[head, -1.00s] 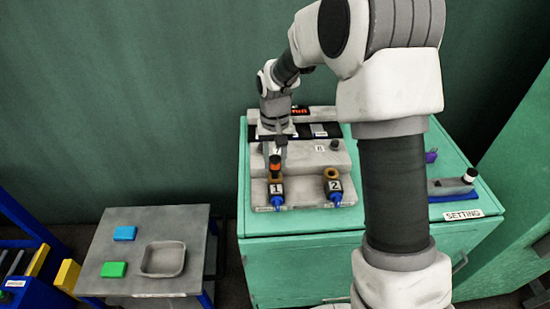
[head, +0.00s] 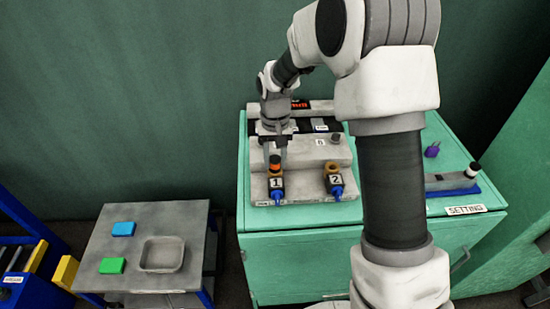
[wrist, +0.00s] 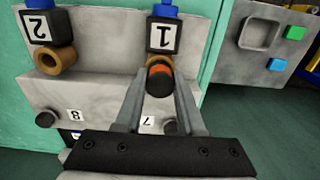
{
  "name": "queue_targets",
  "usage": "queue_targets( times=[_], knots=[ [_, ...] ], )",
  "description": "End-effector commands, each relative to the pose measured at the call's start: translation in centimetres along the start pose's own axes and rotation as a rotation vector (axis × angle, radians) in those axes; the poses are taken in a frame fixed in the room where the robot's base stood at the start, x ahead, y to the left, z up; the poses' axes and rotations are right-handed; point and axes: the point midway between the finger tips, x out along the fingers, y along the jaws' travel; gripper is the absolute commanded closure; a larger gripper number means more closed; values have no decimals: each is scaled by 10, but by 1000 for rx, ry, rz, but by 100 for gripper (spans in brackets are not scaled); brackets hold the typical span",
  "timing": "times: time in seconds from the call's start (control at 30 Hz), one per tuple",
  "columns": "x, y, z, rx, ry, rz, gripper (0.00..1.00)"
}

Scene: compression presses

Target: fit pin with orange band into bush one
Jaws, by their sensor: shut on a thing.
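The pin with the orange band (head: 275,169) stands upright at bush one, above the block labelled 1 (head: 277,183). Its dark end and orange band show in the wrist view (wrist: 159,78). My gripper (head: 275,164) has one finger on each side of the pin and is shut on it. In the wrist view, the brown rim of bush one (wrist: 150,62) shows just behind the pin. The pin's lower end is hidden, so I cannot tell how deep it sits. Bush two (head: 332,168) is an empty-looking brown ring above the block labelled 2 (head: 334,181).
A grey stepped fixture (head: 305,190) carries both bushes on the green cabinet (head: 300,225). A dark peg (head: 335,138) stands by label 8. A setting stand (head: 455,184) is at right. A side table (head: 130,260) holds a tray (head: 163,269) and blue and green blocks.

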Motion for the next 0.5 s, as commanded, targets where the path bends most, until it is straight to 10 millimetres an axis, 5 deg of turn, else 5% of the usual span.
queue_targets(
  times=[0.07,0.1,0.27,0.5],
  knots=[
    [3,0,0,0,0,0,100],
    [2,0,0,0,0,0,57],
    [2,0,0,0,0,0,28],
    [2,0,0,0,0,0,27]
  ],
)
